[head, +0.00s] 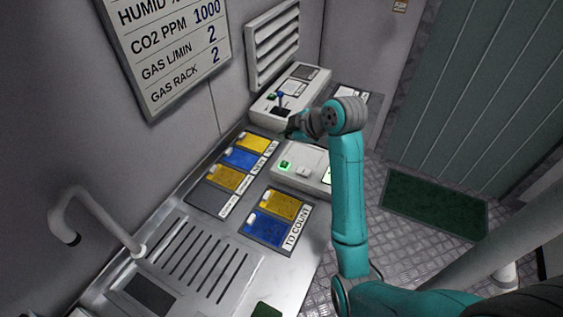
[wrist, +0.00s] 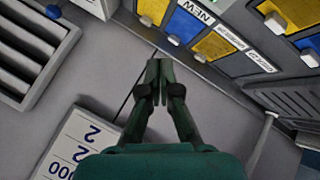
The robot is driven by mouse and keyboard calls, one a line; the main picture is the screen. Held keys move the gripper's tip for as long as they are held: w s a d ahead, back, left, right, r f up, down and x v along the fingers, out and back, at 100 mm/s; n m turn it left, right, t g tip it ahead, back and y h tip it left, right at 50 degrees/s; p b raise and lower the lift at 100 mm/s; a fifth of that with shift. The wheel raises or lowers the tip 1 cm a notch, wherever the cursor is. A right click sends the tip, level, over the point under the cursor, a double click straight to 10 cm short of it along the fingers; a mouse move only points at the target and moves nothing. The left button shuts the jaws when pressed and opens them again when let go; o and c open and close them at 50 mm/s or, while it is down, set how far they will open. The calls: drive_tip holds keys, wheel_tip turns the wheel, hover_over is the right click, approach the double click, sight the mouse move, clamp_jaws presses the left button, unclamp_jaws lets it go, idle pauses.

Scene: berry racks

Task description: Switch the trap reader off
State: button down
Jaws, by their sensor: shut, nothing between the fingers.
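Two pale control boxes stand on the bench, and I cannot read a name on either, so I cannot tell for sure which is the trap reader. The nearer box (head: 284,176) has a lit green button (head: 285,164), a small pale switch and a lit greenish panel partly hidden by my arm. My gripper (head: 291,134) is shut and empty, between the two boxes in the head view. In the wrist view my gripper (wrist: 156,68) points toward the bench edge, touching nothing visible.
Yellow and blue trap cards lie in a labelled holder (head: 209,198) and a "TO COUNT" tray (head: 285,240). A readings board (head: 171,50) and a louvred vent (head: 273,45) are on the wall. A tap (head: 91,205) stands at left. Floor shows right of the bench.

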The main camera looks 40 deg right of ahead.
sight(286, 165)
drive_tip(key=shift+f, duration=4.4)
drive_tip(key=shift+f, duration=0.1)
drive_tip(key=shift+f, duration=0.3)
drive_tip(key=shift+f, duration=0.5)
drive_tip(key=shift+r, duration=0.9)
drive_tip(key=shift+r, duration=0.1)
